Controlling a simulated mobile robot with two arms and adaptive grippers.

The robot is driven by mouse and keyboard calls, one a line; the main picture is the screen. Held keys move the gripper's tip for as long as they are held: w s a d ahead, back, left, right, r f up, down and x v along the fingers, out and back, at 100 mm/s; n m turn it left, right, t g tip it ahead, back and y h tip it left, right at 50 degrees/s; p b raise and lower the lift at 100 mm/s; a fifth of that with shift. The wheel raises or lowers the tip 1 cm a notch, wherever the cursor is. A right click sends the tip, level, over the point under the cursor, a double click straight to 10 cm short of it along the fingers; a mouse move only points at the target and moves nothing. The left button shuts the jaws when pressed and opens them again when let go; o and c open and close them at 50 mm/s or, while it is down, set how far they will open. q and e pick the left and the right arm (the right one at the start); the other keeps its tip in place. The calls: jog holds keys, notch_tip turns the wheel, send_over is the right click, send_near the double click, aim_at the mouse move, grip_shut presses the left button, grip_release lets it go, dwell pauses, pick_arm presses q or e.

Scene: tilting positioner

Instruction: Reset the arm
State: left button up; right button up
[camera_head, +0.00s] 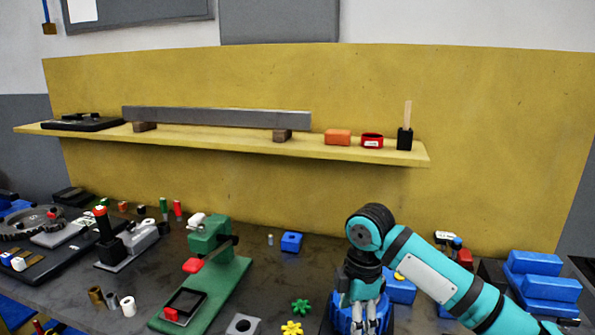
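My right arm comes in from the lower right, and its gripper (364,312) points down at the bottom of the view. Its grey fingers are in front of a blue object (345,322) that is mostly hidden and cut off by the frame; I cannot tell whether they touch it or how far they are open. Left of it, a green stand (210,240) with a dark lever and a red part (193,265) stands on a green base plate (222,285). A black-rimmed plate (186,304) with a red block lies on that base. My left gripper is not in view.
A yellow shelf (380,153) with a long grey bar runs along the back panel. A black-handled fixture (107,235) stands at left. Blue blocks (545,275) are at right. Green (300,306) and yellow (292,328) knobs lie beside my gripper.

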jog(key=s+a+f+m+t+y, duration=0.1)
jog(key=s+a+f+m+y, duration=0.35)
jog(key=s+f, duration=0.95)
jog(key=s+d+f+m+t+h, duration=0.1)
jog(key=s+d+f+m+h, duration=0.15)
jog(key=s+d+m, duration=0.5)
jog(key=s+d+f+m+t+h, duration=0.2)
jog(key=s+d+f+m, duration=0.1)
jog(key=s+d+m, duration=0.4)
jog(key=s+f+n+g, duration=0.1)
jog(key=s+f+g, duration=0.15)
jog(key=f, duration=2.55)
jog(key=s+d+f, duration=0.2)
jog(key=s+f, duration=1.2)
jog(key=s, duration=0.1)
jog(key=shift+s+d+f+h+b, duration=0.2)
jog(key=shift+s+h+b, duration=0.1)
jog(key=shift+s, duration=0.1)
